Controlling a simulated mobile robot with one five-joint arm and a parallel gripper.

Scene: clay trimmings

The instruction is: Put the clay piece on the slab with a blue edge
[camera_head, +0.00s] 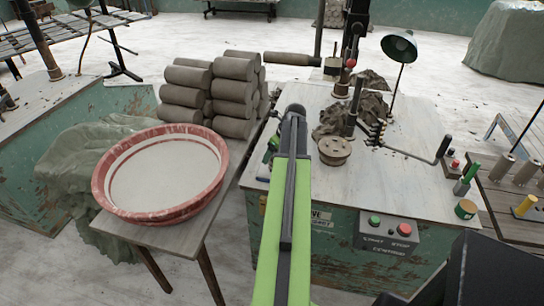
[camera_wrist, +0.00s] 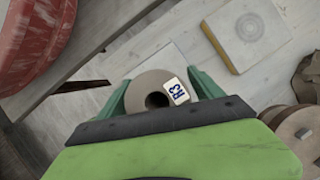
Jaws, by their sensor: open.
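A grey-brown round piece (camera_wrist: 152,88) with a dark hole and a white-and-blue label lies between the green fingers of my gripper (camera_wrist: 161,85) in the wrist view. I take it to be the clay piece, but cannot be sure. The fingers stand open on either side of it; I cannot tell whether they touch it. In the head view my arm hides the piece, and a green finger (camera_head: 271,147) shows at its left. A pale square slab (camera_wrist: 248,30) with a round mark and a tan edge lies at the upper right of the wrist view. I see no blue edge.
A red-rimmed basin (camera_head: 107,193) stands on a small table at left. Several clay cylinders (camera_head: 232,92) are stacked behind it. A brown spool (camera_head: 334,151) lies right of my arm.

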